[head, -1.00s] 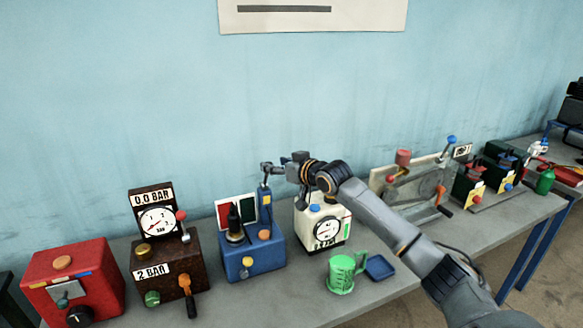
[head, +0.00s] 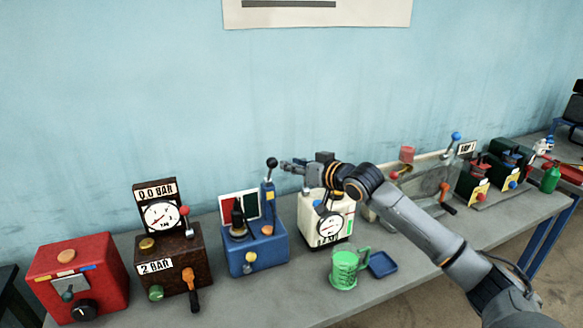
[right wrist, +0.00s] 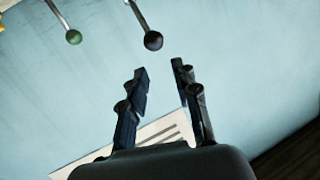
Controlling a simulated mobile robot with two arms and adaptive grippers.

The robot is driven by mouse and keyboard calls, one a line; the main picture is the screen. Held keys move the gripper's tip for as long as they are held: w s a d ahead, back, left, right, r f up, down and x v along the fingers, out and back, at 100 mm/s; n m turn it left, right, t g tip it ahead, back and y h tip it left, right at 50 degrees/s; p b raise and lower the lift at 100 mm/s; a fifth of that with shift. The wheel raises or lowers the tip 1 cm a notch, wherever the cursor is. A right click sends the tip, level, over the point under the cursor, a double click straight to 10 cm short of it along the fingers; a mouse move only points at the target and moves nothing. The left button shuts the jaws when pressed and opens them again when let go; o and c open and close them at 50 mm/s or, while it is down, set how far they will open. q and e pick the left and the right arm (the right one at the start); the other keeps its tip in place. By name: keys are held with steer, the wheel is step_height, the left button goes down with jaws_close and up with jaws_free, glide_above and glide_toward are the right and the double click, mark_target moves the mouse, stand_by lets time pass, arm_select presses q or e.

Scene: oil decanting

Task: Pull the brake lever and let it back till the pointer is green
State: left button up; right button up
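The blue brake unit (head: 255,252) stands on the bench, with a lever at its right back ending in a black knob (head: 271,163). The lever stands about upright. Behind the unit is a red and green panel (head: 239,206); I cannot make out a pointer against it. My right gripper (head: 287,166) is just right of the black knob, apart from it. In the right wrist view the gripper (right wrist: 160,72) is open and empty, and the black knob (right wrist: 153,41) shows just beyond the fingertips. My left gripper is not in view.
Left of the unit stand a brown gauge box (head: 167,258) and a red box (head: 80,280). A white gauge box (head: 311,225) stands under my right arm. A green jug (head: 343,270) and a blue tray (head: 382,263) are in front. A green ball (right wrist: 73,37) shows in the wrist view.

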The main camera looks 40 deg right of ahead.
steer(key=a+m+y, duration=0.1)
steer(key=a, duration=0.1)
steer(key=a+f+m+t+y, duration=0.1)
steer(key=a+m, duration=0.1)
steer(key=a+f+m+y+b, duration=0.1)
steer(key=a, duration=0.1)
steer(key=shift+w+a+t, duration=0.15)
steer(key=shift+a+t, duration=0.15)
steer(key=shift+t, duration=0.1)
jaws_close()
steer(key=n+t+h+b, duration=0.35)
steer(key=n+h, duration=0.95)
steer(key=n, duration=2.3)
glide_toward(273, 167)
steer(key=shift+m+g, duration=0.4)
steer(key=shift+g, duration=0.15)
steer(key=x, duration=0.4)
steer(key=p+x, duration=0.1)
steer(key=x, duration=0.2)
steer(key=shift+a+r, duration=0.15)
steer(key=shift+r, duration=0.2)
